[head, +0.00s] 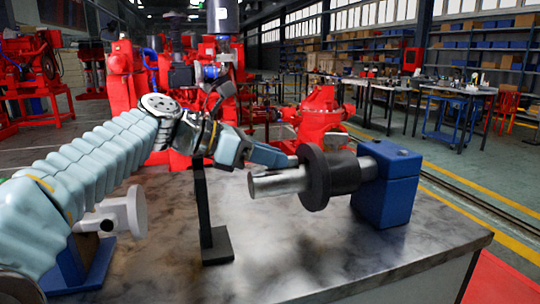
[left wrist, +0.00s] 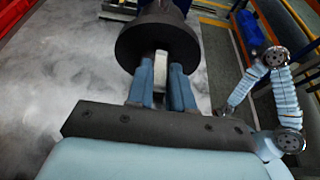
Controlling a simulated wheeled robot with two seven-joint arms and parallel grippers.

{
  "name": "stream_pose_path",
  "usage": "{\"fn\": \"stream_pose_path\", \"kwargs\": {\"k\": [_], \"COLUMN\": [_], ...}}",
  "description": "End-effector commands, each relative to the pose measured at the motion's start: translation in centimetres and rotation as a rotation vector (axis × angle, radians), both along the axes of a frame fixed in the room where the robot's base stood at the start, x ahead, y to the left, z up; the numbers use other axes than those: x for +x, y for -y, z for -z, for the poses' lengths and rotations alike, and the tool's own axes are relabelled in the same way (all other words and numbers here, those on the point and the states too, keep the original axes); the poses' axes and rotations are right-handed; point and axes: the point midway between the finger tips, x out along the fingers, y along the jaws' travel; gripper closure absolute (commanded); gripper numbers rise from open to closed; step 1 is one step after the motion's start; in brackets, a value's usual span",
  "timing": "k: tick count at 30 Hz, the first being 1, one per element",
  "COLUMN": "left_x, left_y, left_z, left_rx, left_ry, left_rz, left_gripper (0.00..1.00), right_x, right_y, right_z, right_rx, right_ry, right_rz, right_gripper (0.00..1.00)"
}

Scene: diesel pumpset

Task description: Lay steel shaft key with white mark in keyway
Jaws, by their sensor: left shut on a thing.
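The steel shaft (head: 279,183) lies level and sticks out to the left from a black coupling hub with a wide flange (head: 314,178). My left gripper (head: 291,160) is over the shaft, close to the flange. In the left wrist view its two blue fingers (left wrist: 161,88) are shut on a pale narrow piece, the shaft key (left wrist: 160,66), right in front of the dark flange (left wrist: 157,38). The key's white mark cannot be told apart. The keyway is not visible, and I cannot tell whether the key touches the shaft. My right gripper is not in view.
A blue bearing block (head: 388,184) carries the hub on the grey table (head: 320,262). A black post on a flat foot (head: 216,246) stands left of the shaft. A grey flanged part (head: 128,212) is partly behind my left arm. The front right tabletop is clear.

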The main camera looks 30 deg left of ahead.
Motion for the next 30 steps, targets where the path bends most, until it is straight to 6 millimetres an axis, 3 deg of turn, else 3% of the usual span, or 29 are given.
{"fn": "stream_pose_path", "kwargs": {"k": [30], "left_x": [0.01], "left_y": [-0.01], "left_z": [0.66], "left_rx": [0.0], "left_ry": [0.0], "left_rz": [0.0], "left_gripper": [1.0], "right_x": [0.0], "right_y": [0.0], "right_z": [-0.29], "right_rx": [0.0], "right_ry": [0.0], "right_rz": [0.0], "right_gripper": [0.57]}}
